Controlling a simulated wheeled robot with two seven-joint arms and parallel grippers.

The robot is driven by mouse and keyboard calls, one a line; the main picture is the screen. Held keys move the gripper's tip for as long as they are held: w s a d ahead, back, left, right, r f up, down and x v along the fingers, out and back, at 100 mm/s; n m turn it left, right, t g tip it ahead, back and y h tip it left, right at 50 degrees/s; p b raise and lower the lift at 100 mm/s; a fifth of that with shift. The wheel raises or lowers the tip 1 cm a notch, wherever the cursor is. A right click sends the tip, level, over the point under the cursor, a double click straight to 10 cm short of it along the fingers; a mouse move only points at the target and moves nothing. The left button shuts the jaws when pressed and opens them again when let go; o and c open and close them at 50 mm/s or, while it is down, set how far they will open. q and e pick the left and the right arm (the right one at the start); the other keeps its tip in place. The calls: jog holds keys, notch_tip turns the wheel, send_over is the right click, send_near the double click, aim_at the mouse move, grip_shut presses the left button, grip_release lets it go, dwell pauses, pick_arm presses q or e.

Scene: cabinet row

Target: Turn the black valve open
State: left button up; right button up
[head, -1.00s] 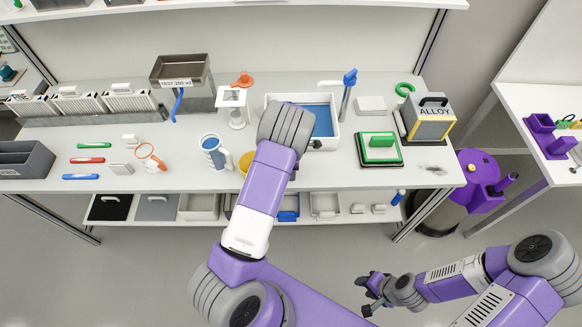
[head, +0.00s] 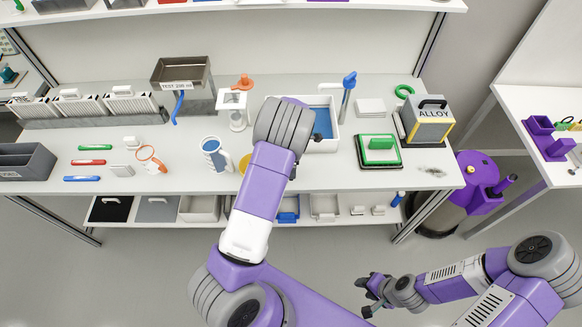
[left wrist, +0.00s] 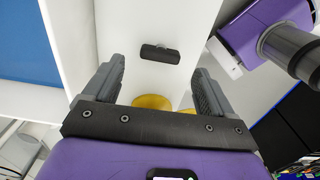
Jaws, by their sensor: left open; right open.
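The black valve (left wrist: 160,53) is a short dark bar on the white front wall of the sink basin in the left wrist view. It lies crosswise in the picture. My left gripper (left wrist: 152,78) is open, its fingers on either side below the valve, apart from it, with nothing held. In the head view my left forearm covers that gripper and I cannot make out the valve. The white basin (head: 333,125) with its blue inside stands at the bench middle. My right gripper (head: 370,290) is open and empty, low in front of the bench.
A yellow round thing (left wrist: 152,102) shows partly between the left fingers. A blue-and-white mug (head: 215,153) stands left of my arm. A tap with a blue top (head: 348,85) rises at the basin's right. A green-framed plate (head: 380,150) lies further right.

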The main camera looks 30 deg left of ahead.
pick_arm(q)
jog(key=shift+r, duration=1.5)
jog(key=shift+r, duration=0.1)
